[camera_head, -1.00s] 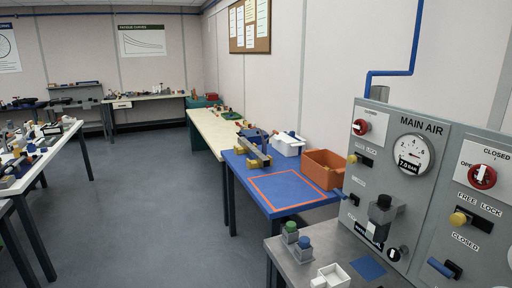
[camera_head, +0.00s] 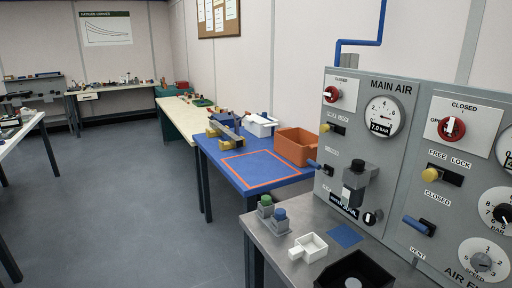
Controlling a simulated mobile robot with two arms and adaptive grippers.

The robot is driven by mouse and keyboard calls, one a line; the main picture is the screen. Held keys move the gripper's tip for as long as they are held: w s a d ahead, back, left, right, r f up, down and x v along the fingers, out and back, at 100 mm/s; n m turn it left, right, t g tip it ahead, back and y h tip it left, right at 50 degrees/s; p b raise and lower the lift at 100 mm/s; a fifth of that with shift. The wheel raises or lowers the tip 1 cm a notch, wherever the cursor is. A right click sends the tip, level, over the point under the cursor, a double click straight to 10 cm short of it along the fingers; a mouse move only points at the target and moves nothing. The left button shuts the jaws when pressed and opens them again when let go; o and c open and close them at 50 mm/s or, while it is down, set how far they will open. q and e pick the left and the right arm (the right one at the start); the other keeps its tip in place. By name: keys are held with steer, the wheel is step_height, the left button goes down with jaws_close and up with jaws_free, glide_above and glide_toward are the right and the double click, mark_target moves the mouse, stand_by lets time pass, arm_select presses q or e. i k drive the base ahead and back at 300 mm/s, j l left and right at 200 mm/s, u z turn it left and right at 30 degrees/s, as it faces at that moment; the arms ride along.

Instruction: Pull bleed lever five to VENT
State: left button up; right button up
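A grey control panel stands at the right with the words MAIN AIR (camera_head: 391,87). A blue-handled lever (camera_head: 417,226) sits low on its right section, with a CLOSED label (camera_head: 437,197) above it and a VENT label (camera_head: 418,253) below it. Its handle points to the left, about level. A second blue-handled lever (camera_head: 316,165) is at the left section's left edge; the labels beside it are too small to read. I see no number five on either lever. Neither of my grippers is in view.
A metal bench (camera_head: 290,246) below the panel holds green and blue capped blocks, a white tray (camera_head: 307,248) and a black box (camera_head: 330,277). A blue table (camera_head: 216,160) with an orange bin (camera_head: 297,147) stands behind. Open floor (camera_head: 120,215) lies to the left.

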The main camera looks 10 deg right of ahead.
mark_target(414, 223)
steer(key=k+z, duration=0.15)
steer(key=z, duration=1.1)
